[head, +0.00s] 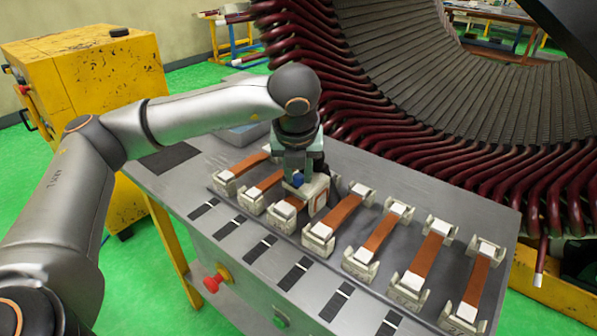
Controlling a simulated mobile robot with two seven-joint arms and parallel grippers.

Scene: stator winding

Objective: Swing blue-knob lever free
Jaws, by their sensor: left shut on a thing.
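My left gripper (299,168) points down over the row of clamps on the metal bench. The small blue knob (298,180) shows right at its fingertips, and the gripper is shut on the blue-knob lever. The lever's arm is mostly hidden by the gripper. A pale block (318,190) with an orange-edged square face sits directly below and beside the knob, among the copper strips. I cannot tell how the lever joins it. My right gripper is not in view.
Several copper-coloured strips (427,262) lie between pale clamp blocks along the bench (165,190). The large stator with dark red coil ends (345,110) rises close behind. A yellow cabinet (110,75) stands at left. A red button (212,284) is on the bench front.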

